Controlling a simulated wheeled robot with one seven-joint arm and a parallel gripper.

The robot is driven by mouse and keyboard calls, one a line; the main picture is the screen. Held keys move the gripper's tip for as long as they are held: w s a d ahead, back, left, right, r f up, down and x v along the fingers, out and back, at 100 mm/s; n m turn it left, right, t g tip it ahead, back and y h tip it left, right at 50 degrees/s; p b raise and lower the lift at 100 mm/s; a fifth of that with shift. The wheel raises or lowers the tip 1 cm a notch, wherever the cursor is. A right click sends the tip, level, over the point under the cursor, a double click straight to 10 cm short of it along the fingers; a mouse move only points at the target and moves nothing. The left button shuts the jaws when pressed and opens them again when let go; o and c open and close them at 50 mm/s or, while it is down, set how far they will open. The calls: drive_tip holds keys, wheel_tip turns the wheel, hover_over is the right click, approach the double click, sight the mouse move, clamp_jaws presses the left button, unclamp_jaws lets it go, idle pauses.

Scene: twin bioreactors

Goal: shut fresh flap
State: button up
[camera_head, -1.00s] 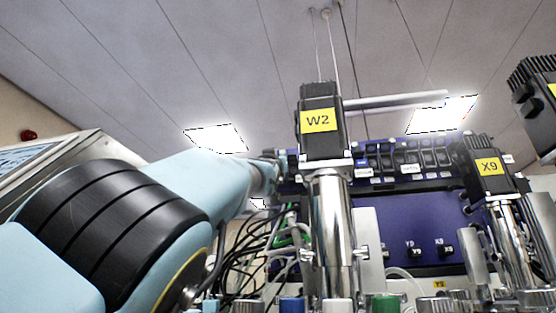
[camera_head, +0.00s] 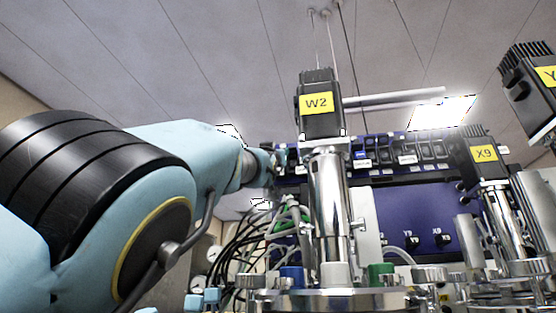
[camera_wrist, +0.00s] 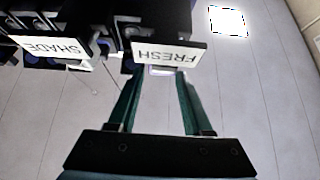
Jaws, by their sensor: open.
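A white plate reading FRESH (camera_wrist: 166,54) shows upside down at the top of the wrist view, on a black housing. My gripper (camera_wrist: 157,76) is open, its two green fingers spread and reaching up to just below this plate. I see nothing between the fingers. Whether a fingertip touches the plate or flap is unclear. In the head view, a row of black units with small labels (camera_head: 407,160) runs along the top of the blue panel. The lettering there is too small to read. My arm's end reaches the left end of that row, where the fingers are hidden.
Loose cables (camera_head: 262,240) hang below my arm's end.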

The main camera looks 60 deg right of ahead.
drive_tip(key=b+v, duration=0.5)
drive_tip(key=v, duration=0.2)
drive_tip(key=shift+a+f, duration=0.2)
